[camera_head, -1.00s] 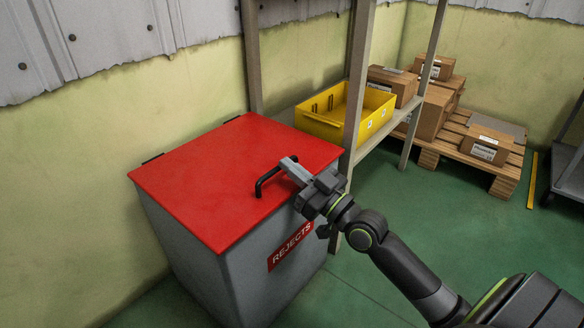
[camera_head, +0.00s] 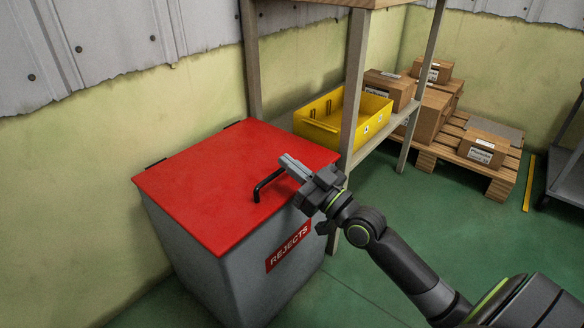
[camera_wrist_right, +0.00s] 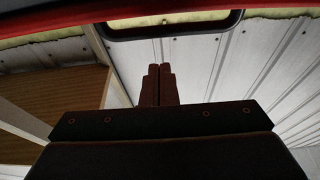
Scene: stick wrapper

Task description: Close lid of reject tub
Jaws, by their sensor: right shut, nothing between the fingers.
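The reject tub (camera_head: 195,245) is a grey bin with a red REJECTS label (camera_head: 288,248) on its front. Its red lid (camera_head: 220,175) lies over the top, down on the rim as far as the head view shows. A black bar handle (camera_head: 262,187) is near the lid's front edge. It also shows as a dark loop in the right wrist view (camera_wrist_right: 172,28). My right gripper (camera_head: 287,162) is shut and empty, its fingertips at the handle's far end, partly covering it. Whether they touch handle or lid, I cannot tell. My left gripper is out of view.
A shelf post (camera_head: 354,90) stands close behind my right gripper. A yellow bin (camera_head: 318,131) and a carton (camera_head: 387,88) sit on the shelf. More cartons (camera_head: 484,149) rest on a wooden pallet (camera_head: 500,180). The green floor at front right is clear.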

